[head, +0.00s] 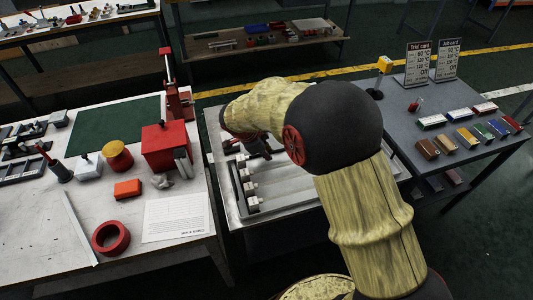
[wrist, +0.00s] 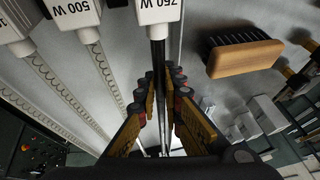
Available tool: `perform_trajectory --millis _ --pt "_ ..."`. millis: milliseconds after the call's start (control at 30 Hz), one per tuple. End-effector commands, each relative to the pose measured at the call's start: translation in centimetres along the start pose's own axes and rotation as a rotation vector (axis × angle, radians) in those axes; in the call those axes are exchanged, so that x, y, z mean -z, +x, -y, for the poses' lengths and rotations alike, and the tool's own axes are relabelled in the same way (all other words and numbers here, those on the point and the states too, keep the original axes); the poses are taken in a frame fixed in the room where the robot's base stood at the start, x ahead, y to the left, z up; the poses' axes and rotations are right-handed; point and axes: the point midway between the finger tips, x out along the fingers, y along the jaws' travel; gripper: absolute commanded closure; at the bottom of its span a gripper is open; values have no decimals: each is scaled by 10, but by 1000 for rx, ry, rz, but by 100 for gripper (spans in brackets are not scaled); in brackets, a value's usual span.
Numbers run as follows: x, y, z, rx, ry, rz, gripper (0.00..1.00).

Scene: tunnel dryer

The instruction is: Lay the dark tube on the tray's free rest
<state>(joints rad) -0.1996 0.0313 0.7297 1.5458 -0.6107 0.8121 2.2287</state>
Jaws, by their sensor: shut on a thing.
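In the wrist view my gripper (wrist: 164,85) is shut on a dark, thin tube (wrist: 158,52) with a white end block marked 750 W (wrist: 158,11). Left of it are clear tubes with coils inside (wrist: 105,82), one with a white end block marked 500 W (wrist: 78,16). In the head view the pale tray (head: 232,208) lies on the middle table, with several white end blocks in a row near its left side. My arm covers much of the tray and the gripper's tips. I cannot tell whether the dark tube touches the tray, and its free rest is not clearly visible.
A wooden-backed brush (wrist: 245,57) lies right of the gripper. The left bench holds a red box (head: 165,148), a red ring (head: 111,237) and a paper sheet (head: 176,217). The right table carries sign cards (head: 417,65) and several coloured blocks (head: 466,138).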

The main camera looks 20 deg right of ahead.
Motion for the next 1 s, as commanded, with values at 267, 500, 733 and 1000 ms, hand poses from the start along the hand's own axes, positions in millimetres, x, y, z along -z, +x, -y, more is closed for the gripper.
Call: perform_trajectory --millis 267,500,733,1000 --pt "-3 6 -1 0 0 0 100" --pt "-4 10 -2 0 0 0 90" --pt "-4 10 -2 0 0 0 77" --pt "-4 10 -2 0 0 0 70"
